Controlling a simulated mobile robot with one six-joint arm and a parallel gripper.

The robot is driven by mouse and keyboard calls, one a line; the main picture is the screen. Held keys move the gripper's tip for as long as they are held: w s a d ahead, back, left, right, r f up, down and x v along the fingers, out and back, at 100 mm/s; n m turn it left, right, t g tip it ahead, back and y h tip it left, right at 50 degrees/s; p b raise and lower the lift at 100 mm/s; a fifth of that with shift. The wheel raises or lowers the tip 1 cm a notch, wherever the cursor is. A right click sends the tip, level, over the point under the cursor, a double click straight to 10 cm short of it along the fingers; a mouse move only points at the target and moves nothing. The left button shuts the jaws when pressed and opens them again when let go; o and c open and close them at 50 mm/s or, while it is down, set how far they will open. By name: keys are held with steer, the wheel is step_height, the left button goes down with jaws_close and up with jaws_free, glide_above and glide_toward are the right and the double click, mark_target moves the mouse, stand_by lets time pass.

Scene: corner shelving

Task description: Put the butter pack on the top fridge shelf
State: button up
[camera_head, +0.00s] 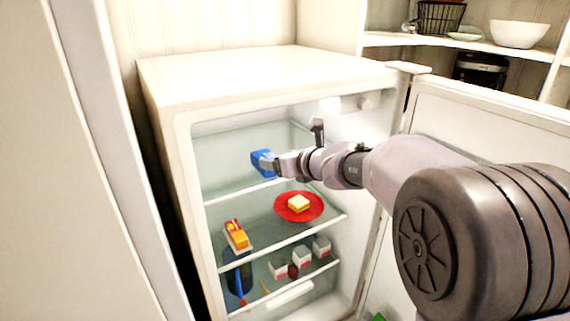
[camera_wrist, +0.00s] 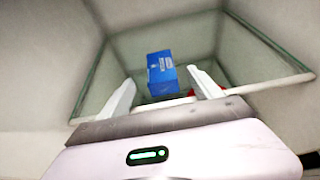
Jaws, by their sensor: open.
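A blue box-shaped pack (camera_head: 262,162), which I take for the butter pack, is inside the open fridge at the level of the top shelf (camera_head: 228,195). My gripper (camera_head: 277,164) reaches into the fridge from the right and is right beside the pack. In the wrist view the blue pack (camera_wrist: 161,73) appears upright, just beyond and between the spread fingertips (camera_wrist: 160,82). The fingers look apart, with gaps on both sides of the pack. I cannot tell exactly how the pack's underside meets the shelf.
The middle shelf holds a red plate (camera_head: 285,212) with a yellow block (camera_head: 299,203) and a yellow-orange pack (camera_head: 237,235). The open fridge door (camera_head: 480,120) is at the right. The top shelf looks clear around the pack.

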steer(key=s+d+r+n+g, duration=0.1)
steer(key=s+d+r+n, duration=0.1)
steer(key=s+n, duration=0.6)
steer(key=s+d+r+n+g, duration=0.15)
steer(key=s+n, duration=0.35)
steer(key=s, duration=0.7)
steer(key=s+d+f+n+g+h, duration=0.1)
steer(key=s+d+f+n+h, duration=0.2)
steer(key=s, duration=0.4)
steer(key=s+d+f+n+g+h, duration=0.1)
steer(key=s+d+f+n, duration=0.2)
steer(key=s+d+n, duration=0.3)
steer(key=s+d+f+n+g+h, duration=0.1)
steer(key=s+d+f+n, duration=0.15)
steer(key=s, duration=0.65)
step_height(320, 180, down, 35)
steer(key=b, duration=3.3)
steer(key=shift+w+h+b, duration=0.3)
steer(key=shift+w+b, duration=0.1)
steer(key=shift+d, duration=0.1)
